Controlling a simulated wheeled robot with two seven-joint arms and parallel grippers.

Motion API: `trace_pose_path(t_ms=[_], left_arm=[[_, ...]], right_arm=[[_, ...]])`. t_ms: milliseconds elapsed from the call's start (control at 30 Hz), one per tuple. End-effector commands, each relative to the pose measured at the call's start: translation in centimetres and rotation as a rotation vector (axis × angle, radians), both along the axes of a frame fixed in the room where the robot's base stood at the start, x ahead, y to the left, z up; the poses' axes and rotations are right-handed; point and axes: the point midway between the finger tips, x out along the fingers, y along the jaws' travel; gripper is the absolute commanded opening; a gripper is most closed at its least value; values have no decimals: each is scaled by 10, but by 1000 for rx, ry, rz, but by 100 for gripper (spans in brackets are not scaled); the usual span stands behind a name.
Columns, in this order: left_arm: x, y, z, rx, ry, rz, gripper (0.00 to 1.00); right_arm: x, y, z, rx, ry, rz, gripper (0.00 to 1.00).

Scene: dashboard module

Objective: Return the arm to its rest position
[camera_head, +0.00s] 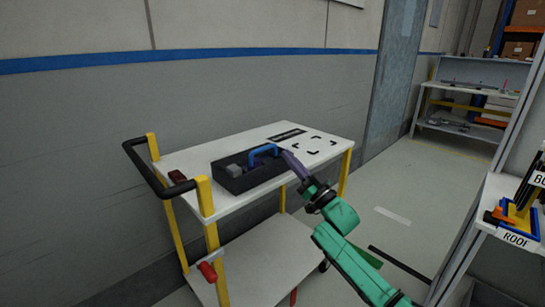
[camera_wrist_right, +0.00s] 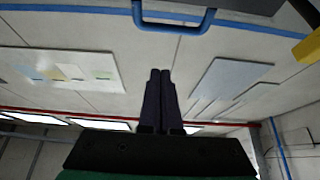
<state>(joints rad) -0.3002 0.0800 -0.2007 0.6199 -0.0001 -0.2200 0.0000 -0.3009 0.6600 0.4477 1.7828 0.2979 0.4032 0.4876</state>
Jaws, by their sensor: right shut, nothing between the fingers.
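My right arm (camera_head: 340,216) is green and comes in from the lower right. Its dark purple gripper (camera_head: 287,156) is at the right end of a black open box (camera_head: 232,184) on the cart, close to a blue handle (camera_head: 262,150). In the right wrist view the two fingers (camera_wrist_right: 160,76) are together with nothing between them. The blue handle (camera_wrist_right: 176,27) shows beyond the fingertips, apart from them. I cannot tell the exact gap in the head view. My left gripper is not in view.
The box stands on a white-topped cart (camera_head: 185,160) with yellow posts and a black push handle (camera_head: 143,172). Black corner marks (camera_head: 314,145) are on its free right end. Open floor lies between.

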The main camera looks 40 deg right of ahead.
Motion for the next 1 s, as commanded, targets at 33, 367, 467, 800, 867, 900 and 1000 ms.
trace_pose_path(t_ms=[33, 367, 467, 800, 867, 900, 1000], left_arm=[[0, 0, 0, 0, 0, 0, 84], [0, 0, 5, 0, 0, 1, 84], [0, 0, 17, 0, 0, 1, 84], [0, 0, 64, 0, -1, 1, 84], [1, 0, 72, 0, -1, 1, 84], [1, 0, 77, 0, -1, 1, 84], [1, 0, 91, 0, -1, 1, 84]], right_arm=[[-1, 0, 0, 0, 0, 0, 0], [2, -6, -16, 13, 43, -23, 0], [8, -19, -69, 43, 175, -82, 0], [-59, 14, -363, 88, 943, -217, 0], [-88, 36, -408, 77, 1084, -207, 0], [-109, 53, -436, 66, 1179, -195, 0], [-170, 100, -494, 24, 1409, -142, 0]])
